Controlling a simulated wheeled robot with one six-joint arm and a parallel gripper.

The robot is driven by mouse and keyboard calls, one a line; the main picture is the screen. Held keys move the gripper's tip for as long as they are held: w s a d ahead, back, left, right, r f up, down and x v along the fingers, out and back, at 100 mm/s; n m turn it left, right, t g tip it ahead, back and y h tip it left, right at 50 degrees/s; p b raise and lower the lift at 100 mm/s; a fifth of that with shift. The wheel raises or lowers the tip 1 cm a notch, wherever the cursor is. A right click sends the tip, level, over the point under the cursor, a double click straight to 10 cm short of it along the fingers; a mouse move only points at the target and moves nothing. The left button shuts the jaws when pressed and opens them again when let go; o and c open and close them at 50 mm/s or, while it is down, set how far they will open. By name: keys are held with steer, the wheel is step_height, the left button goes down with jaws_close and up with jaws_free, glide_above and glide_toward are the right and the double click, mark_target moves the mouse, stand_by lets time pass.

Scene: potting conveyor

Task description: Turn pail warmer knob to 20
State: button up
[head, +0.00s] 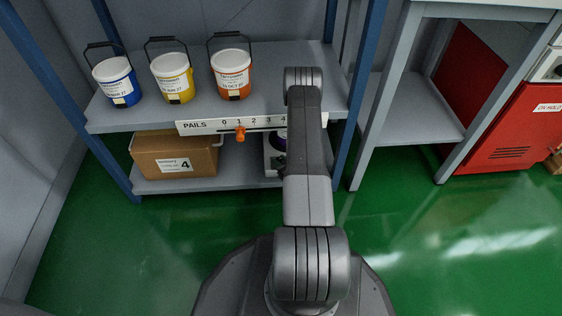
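No knob marked with a 20 can be made out. A white device (270,160) with a dark purple round thing on it stands on the lower shelf, mostly hidden behind my arm; I cannot tell whether it is the pail warmer. A white unit with a dark round part (556,68) is cut off at the right edge, above the red cabinet; I cannot tell what it is either. My arm reaches forward over the shelf's front edge. My gripper is not visible, so its state does not show.
Blue (117,82), yellow (172,77) and orange (232,75) pails stand on the upper shelf (150,113). Its "PAILS" strip (195,126) has an orange pointer (240,133) near 1. Below is a cardboard box (150,155). A red cabinet (510,125) stands right; green floor (450,240) is clear.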

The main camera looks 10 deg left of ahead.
steer(key=shift+w+d+n+y, duration=0.1)
steer(key=shift+d+n+y, duration=0.05)
steer(key=shift+n+y, duration=0.15)
steer(key=n+g+y, duration=0.1)
steer(key=n+g, duration=0.1)
steer(key=g, duration=0.1)
steer(key=shift+w+d+y, duration=0.1)
steer(key=shift+w+y, duration=0.05)
steer(key=shift+y, duration=0.15)
steer(key=shift+w+n+g+y, duration=0.1)
steer(key=shift+n+g+y, duration=0.5)
steer(key=shift+n+g, duration=0.95)
steer(key=shift+n, duration=0.25)
steer(key=o, duration=1)
